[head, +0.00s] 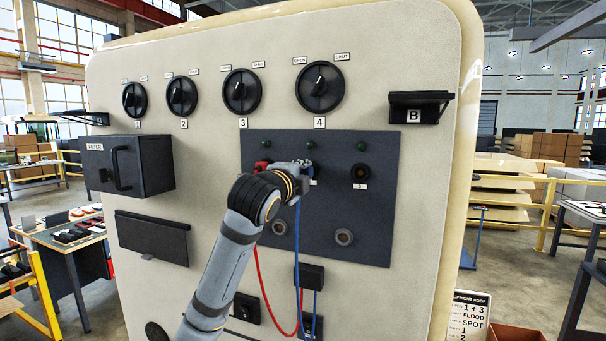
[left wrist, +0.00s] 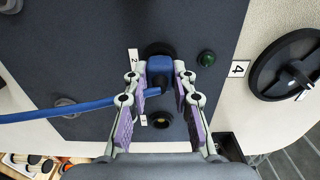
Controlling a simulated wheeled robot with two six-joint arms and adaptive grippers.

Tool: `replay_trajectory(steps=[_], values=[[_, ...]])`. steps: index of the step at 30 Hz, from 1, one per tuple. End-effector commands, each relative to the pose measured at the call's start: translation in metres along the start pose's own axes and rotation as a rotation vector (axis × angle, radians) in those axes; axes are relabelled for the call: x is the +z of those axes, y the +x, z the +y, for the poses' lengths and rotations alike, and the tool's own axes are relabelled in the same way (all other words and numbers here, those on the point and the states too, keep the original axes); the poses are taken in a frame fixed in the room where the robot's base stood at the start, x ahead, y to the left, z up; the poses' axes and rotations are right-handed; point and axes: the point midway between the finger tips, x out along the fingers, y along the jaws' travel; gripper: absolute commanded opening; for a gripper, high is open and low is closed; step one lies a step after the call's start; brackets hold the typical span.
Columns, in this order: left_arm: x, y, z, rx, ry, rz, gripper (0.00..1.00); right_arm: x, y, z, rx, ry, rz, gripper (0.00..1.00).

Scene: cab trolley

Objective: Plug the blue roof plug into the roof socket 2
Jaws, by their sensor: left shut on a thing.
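The blue roof plug (left wrist: 160,70) is between the fingertips of my left gripper (left wrist: 160,82) in the left wrist view; the gripper is shut on it. The plug lies over the dark ring of roof socket 2 (left wrist: 158,48), beside the label "2", and hides most of it. I cannot tell how deep the plug sits. In the head view my left gripper (head: 304,177) is at the grey panel (head: 322,215) and covers socket 2. The blue cable (head: 297,240) hangs down from it. My right gripper is not in view.
A red plug (head: 262,166) is at the panel, left of my gripper, with its red cable looping down. Socket 3 (head: 360,172) is empty to the right. Black knobs (head: 320,87) line the top. A filter box (head: 127,164) juts out left, and a "B" holder (head: 418,107) right.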

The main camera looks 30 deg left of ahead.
Motion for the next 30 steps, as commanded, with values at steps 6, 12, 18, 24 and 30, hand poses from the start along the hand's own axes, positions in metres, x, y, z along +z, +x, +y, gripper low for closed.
replay_trajectory(steps=[6, 12, 18, 24, 30], values=[[-0.0001, 0.0045, -0.0006, 0.001, 0.000, 0.000, 0.00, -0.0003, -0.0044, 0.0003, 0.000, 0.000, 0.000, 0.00], [-0.0003, 0.0084, -0.0009, 0.001, 0.000, 0.001, 0.00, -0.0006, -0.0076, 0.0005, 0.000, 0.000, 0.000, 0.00], [-0.0002, 0.0094, -0.0002, 0.000, 0.000, 0.001, 0.43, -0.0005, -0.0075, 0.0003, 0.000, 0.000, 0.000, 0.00], [-0.0001, 0.0093, -0.0002, 0.000, 0.000, 0.000, 0.52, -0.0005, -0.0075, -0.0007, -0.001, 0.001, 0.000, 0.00], [0.0005, 0.0067, -0.0003, 0.000, 0.001, -0.001, 0.52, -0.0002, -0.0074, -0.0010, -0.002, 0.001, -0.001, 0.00]])
